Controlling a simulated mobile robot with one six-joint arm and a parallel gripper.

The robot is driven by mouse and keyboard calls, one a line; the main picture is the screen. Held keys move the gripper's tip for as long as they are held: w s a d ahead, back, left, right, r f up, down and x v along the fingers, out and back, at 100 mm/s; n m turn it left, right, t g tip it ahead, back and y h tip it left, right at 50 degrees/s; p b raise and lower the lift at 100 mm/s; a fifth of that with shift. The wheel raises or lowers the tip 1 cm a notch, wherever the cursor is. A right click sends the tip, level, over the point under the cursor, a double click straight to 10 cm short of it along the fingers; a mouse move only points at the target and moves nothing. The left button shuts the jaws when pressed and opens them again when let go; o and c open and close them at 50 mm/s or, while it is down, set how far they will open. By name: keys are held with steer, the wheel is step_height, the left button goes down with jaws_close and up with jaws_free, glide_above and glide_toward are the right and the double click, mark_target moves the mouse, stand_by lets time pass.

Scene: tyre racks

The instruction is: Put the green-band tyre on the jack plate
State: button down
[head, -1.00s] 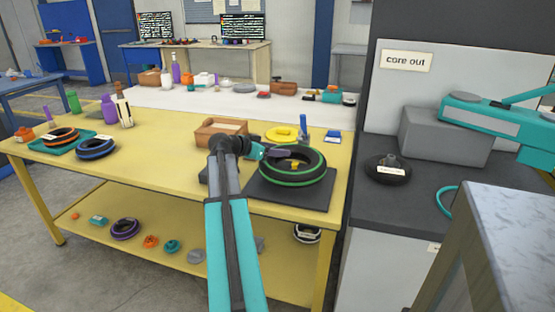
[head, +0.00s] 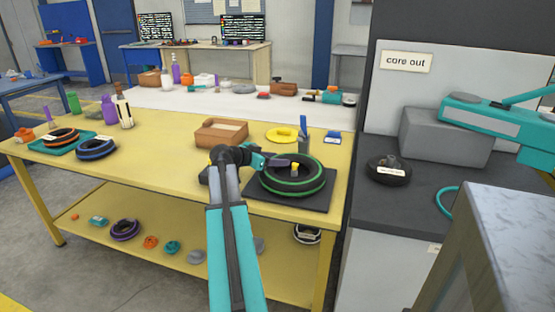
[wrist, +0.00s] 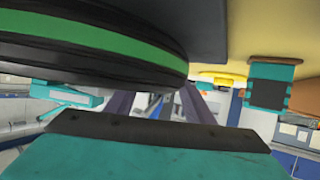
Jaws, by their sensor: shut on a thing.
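The green-band tyre (head: 268,184) is a black ring with a green stripe, lying flat over the black jack plate (head: 317,203) at the front right of the yellow table. It looks level and low on the plate; whether it fully touches is hard to tell. A small yellow post shows inside its ring. My gripper (head: 284,163) is shut on the tyre's wall at the rear left. In the wrist view the tyre (wrist: 90,45) fills the upper left, and my gripper's dark fingers (wrist: 158,106) are partly hidden behind it.
Orange-band (head: 61,137) and blue-band (head: 97,148) tyres lie at the left. Another tyre (head: 388,173) sits on the dark counter at right.

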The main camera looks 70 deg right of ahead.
steer(key=c, duration=0.8)
jaws_free()
steer(key=shift+c, duration=0.2)
steer(key=v, duration=1.2)
